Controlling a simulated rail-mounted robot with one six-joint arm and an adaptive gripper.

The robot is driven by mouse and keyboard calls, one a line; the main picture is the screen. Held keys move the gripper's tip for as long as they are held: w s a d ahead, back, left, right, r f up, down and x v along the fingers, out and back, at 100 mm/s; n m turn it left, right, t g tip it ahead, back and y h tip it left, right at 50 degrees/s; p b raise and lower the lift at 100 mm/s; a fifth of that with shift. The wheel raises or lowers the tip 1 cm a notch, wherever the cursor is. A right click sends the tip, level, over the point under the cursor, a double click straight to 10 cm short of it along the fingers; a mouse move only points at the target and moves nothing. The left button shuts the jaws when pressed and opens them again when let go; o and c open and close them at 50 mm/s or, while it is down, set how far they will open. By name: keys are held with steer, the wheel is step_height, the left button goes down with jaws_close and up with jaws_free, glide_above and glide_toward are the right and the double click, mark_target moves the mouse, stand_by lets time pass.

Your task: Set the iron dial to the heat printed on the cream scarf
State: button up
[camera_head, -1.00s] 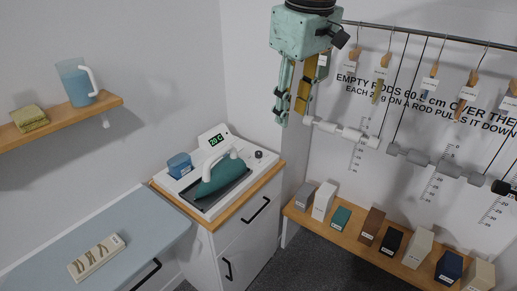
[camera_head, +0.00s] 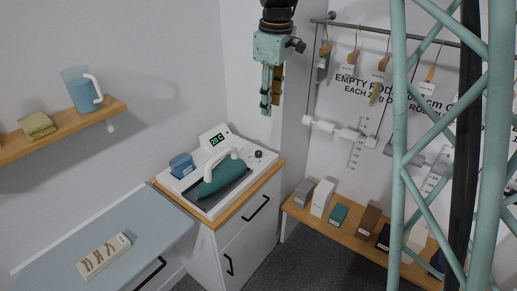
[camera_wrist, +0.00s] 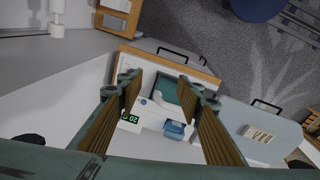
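The iron (camera_head: 222,172), teal with a white handle, rests on a white station (camera_head: 207,206) on a wood-topped cabinet. A small dark dial (camera_head: 258,154) sits at the station's back right corner. The display (camera_head: 216,139) reads 20 C in green; it also shows in the wrist view (camera_wrist: 131,118). The folded cream scarf (camera_head: 104,256), with brown stripes and a small white tag, lies on the blue-grey board; the tag's print is too small to read. My gripper (camera_head: 266,108) hangs above and behind the dial, pointing down. In the wrist view its fingers (camera_wrist: 163,84) are apart and empty.
A shelf (camera_head: 70,130) holds a jug (camera_head: 83,90) and folded cloth (camera_head: 37,125). Right are a hanging rail (camera_head: 370,27) and a low bench (camera_head: 345,238) with several blocks. My green lattice column blocks the right side.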

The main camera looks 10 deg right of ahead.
steer(key=w+f+n+p, duration=0.3)
steer(key=w+f, duration=0.5)
steer(key=w, duration=0.3)
steer(key=n+g+p, duration=0.1)
steer(key=n+p, duration=0.2)
steer(key=p, duration=0.1)
glide_above(259, 152)
step_height(259, 152, down, 12)
steer(key=shift+a, duration=0.1)
steer(key=shift+f, duration=0.15)
steer(key=shift+f+p, duration=0.7)
steer(key=shift+f, duration=6.1)
steer(key=shift+c, duration=0.4)
steer(key=shift+m, duration=0.3)
steer(key=c, duration=0.8)
